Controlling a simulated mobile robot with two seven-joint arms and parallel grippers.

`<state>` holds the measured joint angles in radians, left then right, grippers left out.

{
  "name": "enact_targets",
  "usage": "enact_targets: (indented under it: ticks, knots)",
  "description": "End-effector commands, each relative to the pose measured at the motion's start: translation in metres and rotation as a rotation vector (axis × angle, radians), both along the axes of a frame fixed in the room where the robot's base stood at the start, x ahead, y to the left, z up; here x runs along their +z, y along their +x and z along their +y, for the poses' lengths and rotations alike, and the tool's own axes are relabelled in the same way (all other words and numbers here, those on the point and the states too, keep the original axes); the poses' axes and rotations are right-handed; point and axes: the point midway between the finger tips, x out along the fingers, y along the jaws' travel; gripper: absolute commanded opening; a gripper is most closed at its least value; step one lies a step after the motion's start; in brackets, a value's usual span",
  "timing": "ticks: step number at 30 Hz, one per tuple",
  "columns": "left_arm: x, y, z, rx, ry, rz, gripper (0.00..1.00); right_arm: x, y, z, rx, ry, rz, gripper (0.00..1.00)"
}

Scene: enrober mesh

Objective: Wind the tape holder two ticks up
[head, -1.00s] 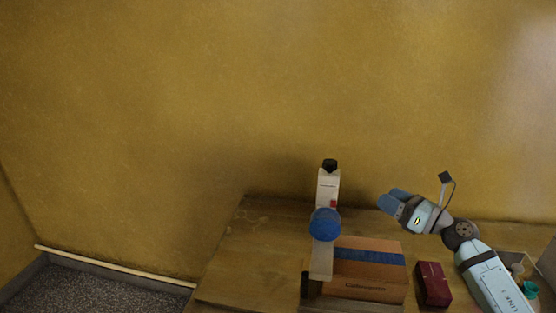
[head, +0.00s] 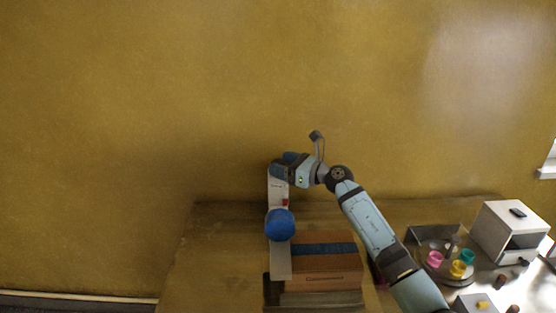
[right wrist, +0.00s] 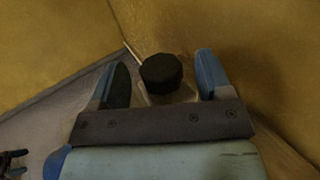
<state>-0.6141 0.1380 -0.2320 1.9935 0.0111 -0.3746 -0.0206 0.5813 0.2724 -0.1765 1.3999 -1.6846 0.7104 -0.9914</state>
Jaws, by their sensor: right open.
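The tape holder is a white upright post (head: 278,190) with a small red mark and a large blue ball-like roll (head: 280,225) on its front. A black ribbed knob (right wrist: 161,73) tops the post; in the head view my gripper hides it. My right gripper (head: 281,165) is at the top of the post. In the right wrist view its blue fingers (right wrist: 162,62) are open, one on each side of the knob, with a gap showing on both sides. My left gripper is not in view.
A cardboard box (head: 325,268) with a blue tape strip lies beside the post on the wooden table (head: 215,240). At right are a tray with several coloured cups (head: 457,268) and a white open-fronted box (head: 505,222). The table left of the post is clear.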

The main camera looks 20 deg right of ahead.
Motion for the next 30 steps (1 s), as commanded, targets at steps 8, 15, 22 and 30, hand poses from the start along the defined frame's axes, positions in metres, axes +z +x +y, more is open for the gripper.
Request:
enact_targets:
  ticks: [8,15,22,30]
  knots:
    - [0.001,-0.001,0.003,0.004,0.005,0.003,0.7,0.0,0.012,0.012,0.0,0.0,0.0,0.72]
    - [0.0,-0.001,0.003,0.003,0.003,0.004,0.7,-0.001,0.012,0.012,0.0,0.0,0.0,0.67]
    - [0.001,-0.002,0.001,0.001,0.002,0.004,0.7,-0.001,0.012,0.012,0.0,0.001,0.001,0.22]
    - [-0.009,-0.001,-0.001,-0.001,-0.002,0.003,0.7,-0.004,0.012,0.011,0.025,-0.001,0.0,0.22]
